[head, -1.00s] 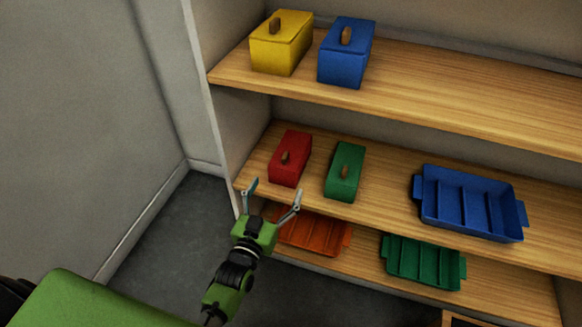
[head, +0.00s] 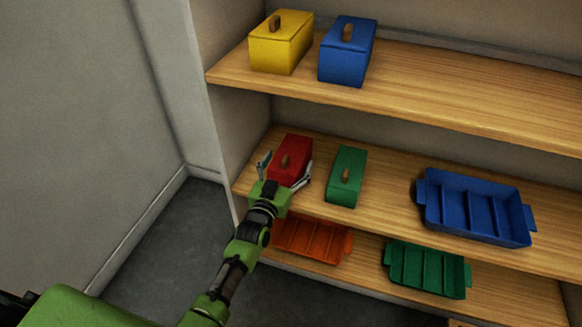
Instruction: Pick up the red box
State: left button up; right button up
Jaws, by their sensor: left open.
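The red box (head: 292,150) with a brown knob sits on the middle shelf, at its left end. My left gripper (head: 286,168) is open in front of it, with one finger at the box's left and the other at its right front. The fingers look close to the box; I cannot tell whether they touch it. The gripper hides the lower front of the box. My right gripper is not in view.
A green box (head: 346,170) stands just right of the red box. A blue tray (head: 430,217) lies further right. Yellow (head: 276,52) and blue (head: 343,62) boxes stand on the upper shelf (head: 440,90). Orange (head: 312,243) and green (head: 425,268) trays lie below.

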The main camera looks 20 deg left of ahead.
pick_arm(q)
jog(key=shift+w, duration=0.25)
jog(key=c, duration=1.2)
jog(key=shift+c, duration=0.2)
jog(key=shift+r, duration=0.15)
